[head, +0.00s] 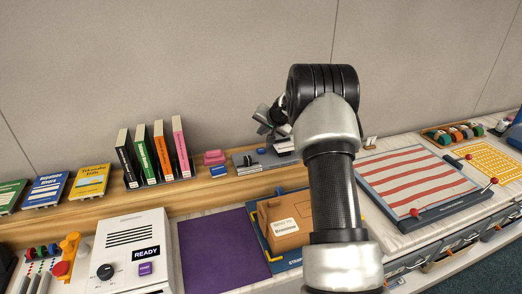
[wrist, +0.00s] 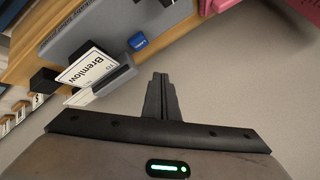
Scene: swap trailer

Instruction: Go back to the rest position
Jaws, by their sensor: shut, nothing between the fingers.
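My gripper (head: 268,117) is raised in front of the wall, above the shelf, partly hidden behind my arm in the head view. In the wrist view its fingers (wrist: 161,98) are together with nothing between them. Below it in the head view is a grey tray (head: 243,158) on the shelf. In the wrist view a white card reading "Bremlow" (wrist: 88,68) stands in a dark holder, apart from the fingers, with a small blue block (wrist: 137,41) near it.
A white READY box (head: 132,250), purple mat (head: 222,245) and brown parcel (head: 285,222) are on the counter. Upright books (head: 142,155) stand on the shelf at left. A red-striped board (head: 412,180) and yellow grid (head: 488,160) lie at right. The wall above is bare.

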